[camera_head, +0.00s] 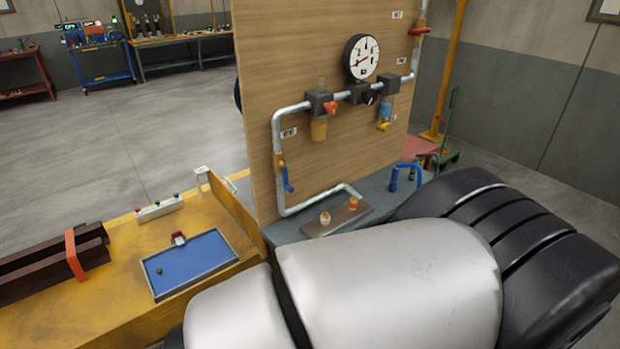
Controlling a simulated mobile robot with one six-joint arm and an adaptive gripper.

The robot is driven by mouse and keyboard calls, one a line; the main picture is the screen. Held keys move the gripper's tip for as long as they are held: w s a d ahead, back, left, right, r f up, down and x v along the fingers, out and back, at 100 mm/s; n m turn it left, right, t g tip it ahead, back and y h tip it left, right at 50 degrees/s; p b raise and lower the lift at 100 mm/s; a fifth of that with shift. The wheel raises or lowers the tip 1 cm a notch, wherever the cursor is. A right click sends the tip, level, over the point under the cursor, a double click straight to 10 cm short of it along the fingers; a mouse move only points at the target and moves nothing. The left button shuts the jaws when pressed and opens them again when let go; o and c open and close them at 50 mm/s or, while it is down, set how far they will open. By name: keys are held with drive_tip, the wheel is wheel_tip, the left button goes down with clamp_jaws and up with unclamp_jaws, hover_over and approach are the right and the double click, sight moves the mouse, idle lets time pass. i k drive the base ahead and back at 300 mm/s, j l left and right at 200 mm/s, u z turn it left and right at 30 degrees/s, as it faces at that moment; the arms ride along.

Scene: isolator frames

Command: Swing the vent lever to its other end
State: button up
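A wooden panel (340,150) carries grey piping (276,135) with several valves; no readable label tells which handle is the vent lever. A blue lever (288,180) hangs down, slightly tilted, from a brass valve at the lower left of the piping. A red handle (420,31) sits on the upright pipe at the top right. An orange-red knob (330,108) is on the left block, and a blue-and-yellow fitting (384,117) is below the right block. My gripper is not in view; my large arm links cover the lower right and hide part of the bench there.
A round gauge (361,56) sits above the piping. A grey plate (338,219) with two small fittings lies at the panel's foot. On the yellow bench (110,315) are a blue tray (205,262), a button box (159,208) and dark beams (40,262). A blue clamp-like object (406,175) stands right.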

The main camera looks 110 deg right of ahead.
sight(287, 186)
drive_tip(key=z, duration=0.5)
drive_tip(key=k+z, duration=0.1)
drive_tip(key=z, duration=0.9)
drive_tip(key=l+z, duration=0.1)
drive_tip(key=z, duration=0.4)
drive_tip(key=k+z, duration=0.1)
drive_tip(key=z, duration=0.35)
drive_tip(key=l+z, duration=0.15)
drive_tip(key=z, duration=0.85)
drive_tip(key=i+j+u, duration=0.15)
drive_tip(key=i+u, duration=0.15)
